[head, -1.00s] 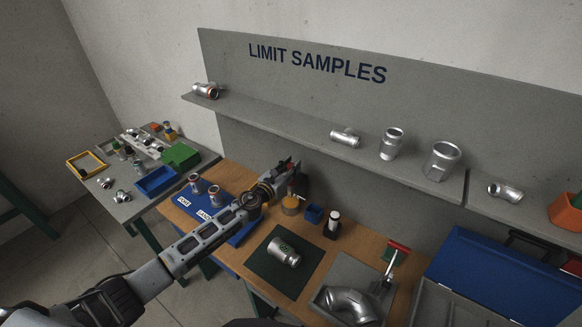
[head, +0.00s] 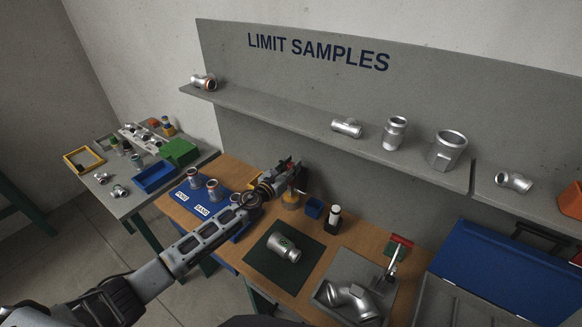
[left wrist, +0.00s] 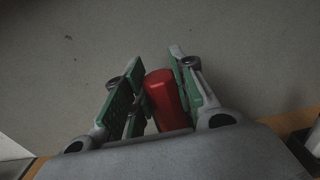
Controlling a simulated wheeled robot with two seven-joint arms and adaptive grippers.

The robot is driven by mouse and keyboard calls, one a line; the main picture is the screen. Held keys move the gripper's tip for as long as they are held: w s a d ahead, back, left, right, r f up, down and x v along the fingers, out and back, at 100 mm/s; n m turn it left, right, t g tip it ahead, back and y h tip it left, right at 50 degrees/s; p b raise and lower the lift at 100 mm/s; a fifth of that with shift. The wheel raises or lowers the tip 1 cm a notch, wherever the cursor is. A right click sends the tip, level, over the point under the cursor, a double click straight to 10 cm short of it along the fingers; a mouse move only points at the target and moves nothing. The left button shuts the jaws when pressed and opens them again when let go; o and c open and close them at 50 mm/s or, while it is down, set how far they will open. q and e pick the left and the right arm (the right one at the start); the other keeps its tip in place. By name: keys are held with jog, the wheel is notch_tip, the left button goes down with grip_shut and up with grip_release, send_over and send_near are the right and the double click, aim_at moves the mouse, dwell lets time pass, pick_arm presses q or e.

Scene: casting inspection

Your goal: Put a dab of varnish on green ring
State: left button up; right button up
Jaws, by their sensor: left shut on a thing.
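A silver pipe fitting (head: 284,248) lies on a dark green mat (head: 262,262) on the wooden bench. A small green ring mark (head: 286,244) shows on its upper side. My left gripper (head: 291,176) is shut on a red handle-like piece (left wrist: 166,100), seen between the green-padded fingers in the left wrist view. The lower end of the piece is hidden. The gripper is just above a small amber jar (head: 290,201) near the back of the bench; I cannot tell whether they touch. My right gripper is not in view.
A blue mat (head: 185,201) with fittings is at left. The shelf (head: 270,113) runs behind.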

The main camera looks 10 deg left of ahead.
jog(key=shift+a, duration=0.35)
pick_arm(q)
jog(key=shift+f+b, duration=0.3)
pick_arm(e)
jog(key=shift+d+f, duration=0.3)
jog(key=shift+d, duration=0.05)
pick_arm(q)
jog(key=shift+f, duration=0.15)
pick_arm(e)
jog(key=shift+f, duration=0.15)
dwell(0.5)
pick_arm(q)
jog(key=shift+f, duration=0.1)
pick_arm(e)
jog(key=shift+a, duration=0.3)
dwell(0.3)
pick_arm(q)
jog(key=shift+r+p, duration=1.4)
jog(key=shift+r, duration=0.3)
jog(key=shift+r+p, duration=1.15)
jog(key=shift+r, duration=0.05)
jog(key=shift+r+p, duration=0.6)
jog(key=shift+r, duration=0.1)
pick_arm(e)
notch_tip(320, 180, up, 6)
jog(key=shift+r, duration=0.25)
